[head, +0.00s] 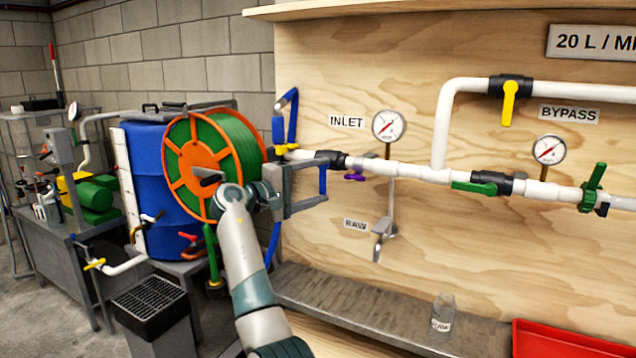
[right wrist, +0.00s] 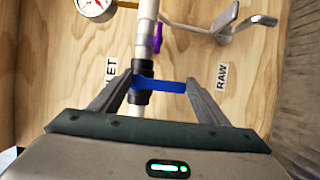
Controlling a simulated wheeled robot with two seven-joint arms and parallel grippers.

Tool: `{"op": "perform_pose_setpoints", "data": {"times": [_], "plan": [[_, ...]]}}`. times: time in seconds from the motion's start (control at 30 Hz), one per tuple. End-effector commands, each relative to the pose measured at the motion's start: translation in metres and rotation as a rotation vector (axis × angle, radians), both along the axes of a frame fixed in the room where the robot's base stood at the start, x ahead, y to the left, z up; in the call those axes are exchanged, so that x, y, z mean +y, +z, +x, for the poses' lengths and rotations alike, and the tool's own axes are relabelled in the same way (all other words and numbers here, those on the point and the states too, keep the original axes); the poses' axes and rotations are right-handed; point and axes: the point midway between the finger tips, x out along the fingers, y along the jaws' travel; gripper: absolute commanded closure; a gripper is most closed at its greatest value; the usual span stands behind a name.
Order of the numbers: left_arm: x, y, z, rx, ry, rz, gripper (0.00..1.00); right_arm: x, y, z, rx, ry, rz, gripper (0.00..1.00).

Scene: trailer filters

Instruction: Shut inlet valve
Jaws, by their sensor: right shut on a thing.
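The inlet valve has a black body (head: 332,160) on the white pipe below the INLET label. Its blue lever (head: 322,180) points down, across the pipe. In the right wrist view the blue lever (right wrist: 168,86) lies crosswise to the pipe, and the black body (right wrist: 142,84) sits near one finger. My right gripper (head: 321,184) reaches the valve from the left, and its two fingers stand on either side of the lever's length. It is shut on the lever; the exact contact is hard to see. My left gripper is not in view.
A purple-handled valve (head: 355,177) and a gauge (head: 389,126) are close to the right. The RAW tap (head: 383,240) hangs below. A hose reel (head: 195,165) and blue drum (head: 150,215) stand left. A bottle (head: 443,317) stands on the grey shelf (head: 350,300).

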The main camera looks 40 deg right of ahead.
Motion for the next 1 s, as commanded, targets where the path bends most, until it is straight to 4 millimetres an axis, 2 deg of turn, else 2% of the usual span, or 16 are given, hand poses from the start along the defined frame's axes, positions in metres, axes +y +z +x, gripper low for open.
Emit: {"op": "perform_pose_setpoints", "data": {"times": [0.07, 0.1, 0.17, 0.2, 0.67, 0.87, 1.0], "plan": [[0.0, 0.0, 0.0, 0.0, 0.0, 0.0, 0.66, 0.001, 0.002, 0.001, -0.006, 0.006, -0.001, 0.72], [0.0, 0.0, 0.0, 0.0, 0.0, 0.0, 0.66, 0.001, 0.002, 0.001, -0.006, 0.006, -0.001, 0.29], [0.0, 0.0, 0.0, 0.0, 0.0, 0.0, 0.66, 0.001, 0.002, 0.001, -0.006, 0.005, -0.001, 0.15], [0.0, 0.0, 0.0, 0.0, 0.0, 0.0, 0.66, 0.001, 0.002, 0.001, -0.005, 0.005, -0.001, 0.12], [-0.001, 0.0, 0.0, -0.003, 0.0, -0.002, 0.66, 0.007, 0.001, 0.001, -0.003, 0.003, 0.0, 0.12], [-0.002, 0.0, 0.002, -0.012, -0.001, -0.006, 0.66, 0.029, 0.0, 0.001, -0.003, 0.004, 0.0, 0.12], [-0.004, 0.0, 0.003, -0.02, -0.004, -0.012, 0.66, 0.054, 0.0, 0.002, -0.003, 0.006, 0.0, 0.12]]}}
